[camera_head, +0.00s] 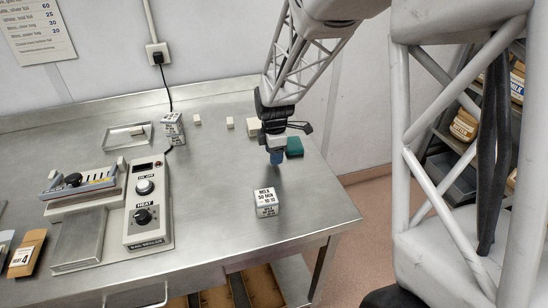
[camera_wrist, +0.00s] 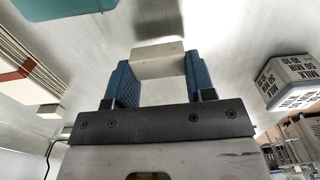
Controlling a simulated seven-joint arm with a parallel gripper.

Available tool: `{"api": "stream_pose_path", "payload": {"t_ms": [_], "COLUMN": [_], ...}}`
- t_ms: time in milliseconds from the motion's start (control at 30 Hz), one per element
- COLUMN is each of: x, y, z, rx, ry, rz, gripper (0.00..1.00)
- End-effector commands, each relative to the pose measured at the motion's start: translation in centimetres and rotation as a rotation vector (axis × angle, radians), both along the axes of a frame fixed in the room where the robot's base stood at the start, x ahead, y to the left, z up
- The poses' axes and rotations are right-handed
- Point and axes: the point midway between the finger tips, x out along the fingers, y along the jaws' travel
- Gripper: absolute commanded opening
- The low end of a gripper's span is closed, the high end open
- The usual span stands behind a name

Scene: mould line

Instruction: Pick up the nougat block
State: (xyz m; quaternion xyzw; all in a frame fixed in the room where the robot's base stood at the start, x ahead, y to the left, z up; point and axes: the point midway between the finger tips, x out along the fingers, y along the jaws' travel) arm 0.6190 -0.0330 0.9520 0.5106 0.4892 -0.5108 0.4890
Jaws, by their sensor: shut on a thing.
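A cream block (camera_wrist: 158,61), which I take to be the nougat block, sits between the two blue finger pads in the wrist view. My gripper (camera_wrist: 160,78) is shut on it, with a pad against each end. In the head view my gripper (camera_head: 275,158) points down over the right part of the steel table, just left of a dark green block (camera_head: 294,147). The held block cannot be made out there. I cannot tell for sure whether it is clear of the table.
A printed milk box (camera_head: 266,202) stands nearer the front. Small pale blocks (camera_head: 230,123) and a larger cream one (camera_head: 254,127) lie behind. The table's middle is clear.

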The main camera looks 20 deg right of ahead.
Motion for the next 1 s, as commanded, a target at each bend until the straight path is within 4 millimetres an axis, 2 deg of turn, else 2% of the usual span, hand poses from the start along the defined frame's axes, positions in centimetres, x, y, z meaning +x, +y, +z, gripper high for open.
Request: {"api": "stream_pose_path", "payload": {"t_ms": [300, 500, 700, 1000], "x": [0.1, 0.0, 0.0, 0.0], "y": [0.0, 0.0, 0.0, 0.0], "z": [4.9, 6.9, 7.6, 7.6], "rx": [0.000, 0.000, 0.000, 0.000], "ry": [-0.004, -0.002, 0.000, 0.000], "rz": [0.000, 0.000, 0.000, 0.000], "gripper": [0.28, 0.28, 0.28, 0.28]}}
